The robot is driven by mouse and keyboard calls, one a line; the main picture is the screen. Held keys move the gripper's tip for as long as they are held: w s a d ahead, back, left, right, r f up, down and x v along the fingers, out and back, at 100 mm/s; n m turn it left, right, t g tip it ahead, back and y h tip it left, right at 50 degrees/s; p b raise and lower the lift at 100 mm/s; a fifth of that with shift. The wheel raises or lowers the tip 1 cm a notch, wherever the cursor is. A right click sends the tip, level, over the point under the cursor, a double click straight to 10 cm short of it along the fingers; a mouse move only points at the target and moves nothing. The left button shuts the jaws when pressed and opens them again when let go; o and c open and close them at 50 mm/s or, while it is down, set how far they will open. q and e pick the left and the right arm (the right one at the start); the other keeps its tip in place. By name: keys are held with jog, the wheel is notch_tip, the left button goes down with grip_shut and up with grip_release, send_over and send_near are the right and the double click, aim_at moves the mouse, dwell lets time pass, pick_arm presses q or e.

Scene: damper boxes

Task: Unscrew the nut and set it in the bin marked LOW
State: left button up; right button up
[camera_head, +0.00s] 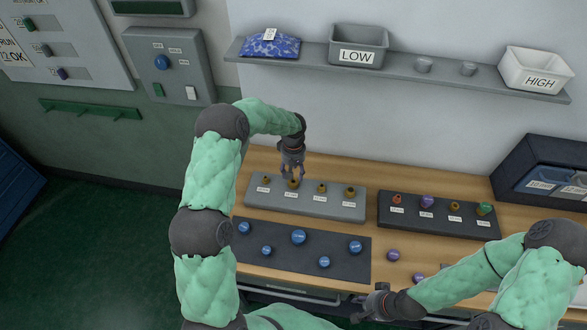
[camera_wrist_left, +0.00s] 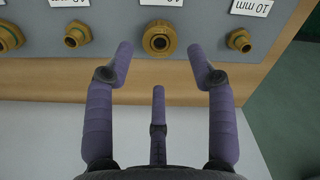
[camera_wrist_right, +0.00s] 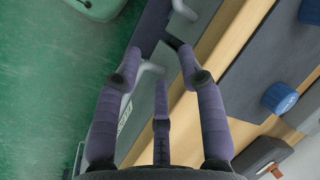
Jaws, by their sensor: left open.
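A grey board (camera_head: 305,201) on the wooden bench carries a row of brass fittings with size labels. The second from the left (camera_head: 294,183) shows in the left wrist view as a wide hexagonal brass nut or fitting (camera_wrist_left: 160,39); I cannot tell whether a separate nut sits on it. My left gripper (camera_head: 292,172) is open and empty, pointing down beside this fitting, with its fingertips (camera_wrist_left: 160,55) on either side of it in the picture. The grey bin marked LOW (camera_head: 357,57) stands on the wall shelf. My right gripper (camera_head: 372,303) is open and empty at the bench front.
The shelf (camera_head: 420,75) also holds a blue bag (camera_head: 270,46), two small grey cups and the white HIGH bin (camera_head: 536,70). A dark mat (camera_head: 300,260) with blue knobs lies in front. A dark board (camera_head: 438,222) with coloured parts lies right. Drawer handles are near my right gripper.

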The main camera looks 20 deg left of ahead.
aim_at(293, 181)
pick_arm(q)
notch_tip(293, 181, down, 2)
jog(key=shift+f+b, duration=0.1)
jog(key=shift+b, duration=0.3)
notch_tip(293, 181, down, 4)
jog(key=b, duration=0.3)
jog(key=shift+r, duration=0.25)
jog(key=c, duration=0.8)
jog(key=o, duration=0.8)
jog(key=shift+c, duration=0.2)
